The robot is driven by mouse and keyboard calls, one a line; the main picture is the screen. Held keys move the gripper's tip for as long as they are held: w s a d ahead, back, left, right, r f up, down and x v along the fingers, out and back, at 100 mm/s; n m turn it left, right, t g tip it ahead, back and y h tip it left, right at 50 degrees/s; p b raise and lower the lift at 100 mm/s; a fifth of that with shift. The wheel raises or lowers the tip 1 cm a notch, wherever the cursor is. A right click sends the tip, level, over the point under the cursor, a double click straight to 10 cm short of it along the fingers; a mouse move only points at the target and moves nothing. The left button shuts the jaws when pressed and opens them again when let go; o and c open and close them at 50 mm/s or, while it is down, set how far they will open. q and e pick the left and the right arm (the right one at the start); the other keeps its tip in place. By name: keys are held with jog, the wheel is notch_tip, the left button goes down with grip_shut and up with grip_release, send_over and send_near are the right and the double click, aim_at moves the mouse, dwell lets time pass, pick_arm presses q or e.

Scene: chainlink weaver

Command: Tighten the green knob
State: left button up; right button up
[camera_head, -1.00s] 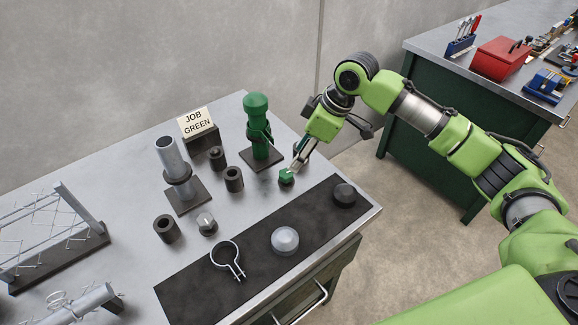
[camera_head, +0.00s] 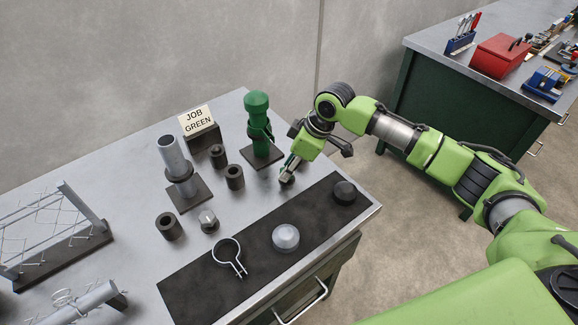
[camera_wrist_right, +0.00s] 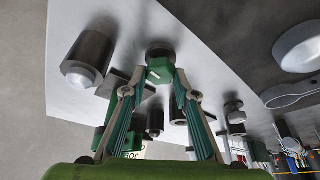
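The green knob (camera_wrist_right: 160,71) is a small green block with a pale line on its face and a dark round base. It shows in the right wrist view between the fingertips of my right gripper (camera_wrist_right: 161,84). In the head view my right gripper (camera_head: 287,174) points down at the knob's spot on the bench, and its fingers hide most of the knob. The fingertips lie on both sides of the knob, very close to it; whether they press on it cannot be told. My left gripper is not in view.
A green post with a clamp (camera_head: 258,125) stands just behind the right gripper. A JOB GREEN sign (camera_head: 197,122), a grey pipe on a base (camera_head: 172,158) and several dark sleeves stand to the left. A dark mat (camera_head: 258,250) holds a ring clamp, a pale dome and a black knob.

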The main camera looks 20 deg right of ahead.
jog(key=shift+r+p, duration=0.15)
jog(key=shift+p, duration=0.4)
jog(key=m+h+p, duration=0.1)
jog(key=m+p, duration=0.2)
jog(key=p, duration=0.2)
jog(key=m+t+h+p, duration=0.1)
jog(key=m+p, duration=0.3)
jog(key=p, duration=0.1)
jog(key=shift+s+a+r+t, duration=0.15)
jog(key=shift+a+t, duration=0.05)
jog(key=shift+t, duration=0.1)
jog(key=shift+f+m+h+p, duration=0.2)
jog(key=shift+m+h+p, duration=0.4)
jog(key=shift+m+p, duration=0.6)
jog(key=o, duration=1.1)
jog(key=shift+c, duration=0.2)
jog(key=v, duration=1.2)
